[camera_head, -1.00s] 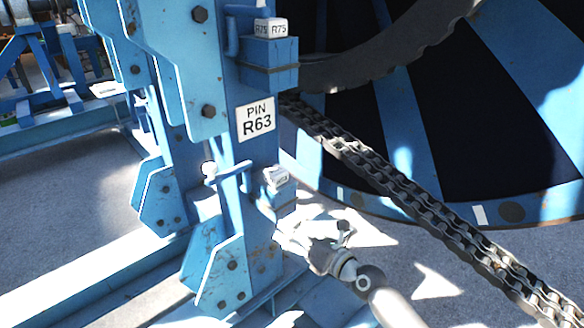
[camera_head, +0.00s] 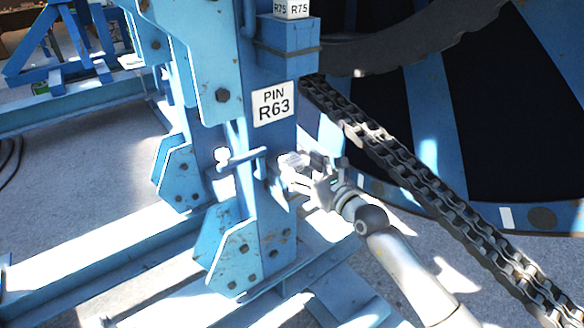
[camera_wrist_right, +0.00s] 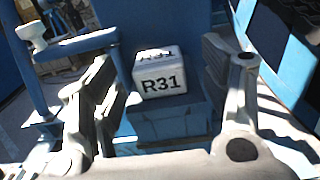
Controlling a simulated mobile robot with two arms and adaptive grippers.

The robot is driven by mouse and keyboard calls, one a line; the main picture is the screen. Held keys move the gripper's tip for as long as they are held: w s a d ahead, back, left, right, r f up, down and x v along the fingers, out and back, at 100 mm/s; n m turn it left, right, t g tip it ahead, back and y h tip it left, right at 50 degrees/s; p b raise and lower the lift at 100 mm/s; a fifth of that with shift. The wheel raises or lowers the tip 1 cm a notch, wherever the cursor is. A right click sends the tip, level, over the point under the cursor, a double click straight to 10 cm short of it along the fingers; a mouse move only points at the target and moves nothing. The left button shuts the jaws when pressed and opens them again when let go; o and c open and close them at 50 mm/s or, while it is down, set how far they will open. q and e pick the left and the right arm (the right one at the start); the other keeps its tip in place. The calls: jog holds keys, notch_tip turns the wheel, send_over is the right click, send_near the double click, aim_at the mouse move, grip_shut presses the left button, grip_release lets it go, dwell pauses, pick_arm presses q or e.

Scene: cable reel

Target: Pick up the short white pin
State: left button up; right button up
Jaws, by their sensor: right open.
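A short white block marked R31 (camera_wrist_right: 161,84) sits on a blue box-like holder (camera_wrist_right: 172,118) on the blue frame; I take it to be the short white pin. In the head view, the white block (camera_head: 291,160) is beside the frame, partly merged with my gripper. My right gripper (camera_head: 306,170) is open at the holder, its fingers pointing toward the frame. In the right wrist view, the gripper (camera_wrist_right: 166,76) has one finger on each side of the block, with gaps between. Contact is not visible. My left gripper is not in view.
A blue handle with a white knob (camera_head: 222,155) sticks out left of the holder. A sign reading PIN R63 (camera_head: 274,103) and a white R75 block (camera_head: 292,9) are above. A heavy chain (camera_head: 405,180) and the large reel (camera_head: 437,110) stand to the right.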

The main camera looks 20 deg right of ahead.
aim_at(297, 164)
jog(key=p+x, duration=0.1)
jog(key=x, duration=0.2)
jog(key=shift+w+a+r, duration=0.1)
jog(key=shift+w+a, duration=0.25)
jog(key=shift+w, duration=0.3)
jog(key=c, duration=1.3)
jog(key=shift+c, duration=0.7)
notch_tip(297, 164, up, 10)
jog(key=shift+f+b, duration=0.1)
jog(key=shift+b, duration=0.5)
jog(key=shift+r, duration=0.25)
jog(key=shift+r+p, duration=0.65)
jog(key=shift+p, duration=0.05)
